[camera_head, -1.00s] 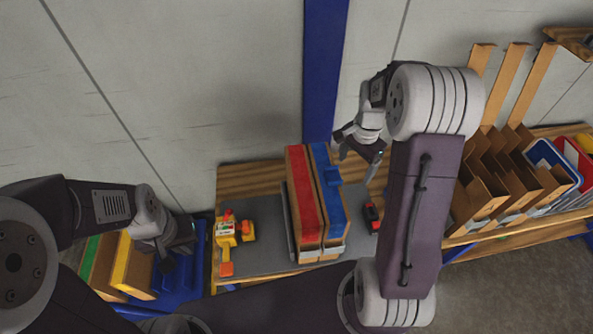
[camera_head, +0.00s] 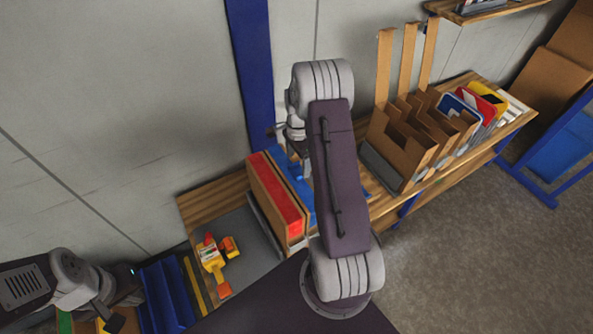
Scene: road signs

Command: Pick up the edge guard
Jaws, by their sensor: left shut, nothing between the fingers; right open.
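Brown folded pieces (camera_head: 423,125) stand in a row on the wooden bench, right of my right arm. Tall brown strips (camera_head: 408,58) rise behind them. I cannot tell for certain which of these is the edge guard. My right gripper (camera_head: 302,163) is open above the red and blue panels, left of the brown pieces. My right forearm hides much of it, and I see nothing held in it. My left gripper (camera_head: 112,318) is at the lower left, shut and empty, near the blue slotted holder (camera_head: 166,292).
A red-faced panel (camera_head: 276,195) and a blue-faced panel (camera_head: 297,180) stand upright on a grey mat (camera_head: 246,245). Coloured signs (camera_head: 483,104) stand at the bench's right. Open floor (camera_head: 470,240) lies in front.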

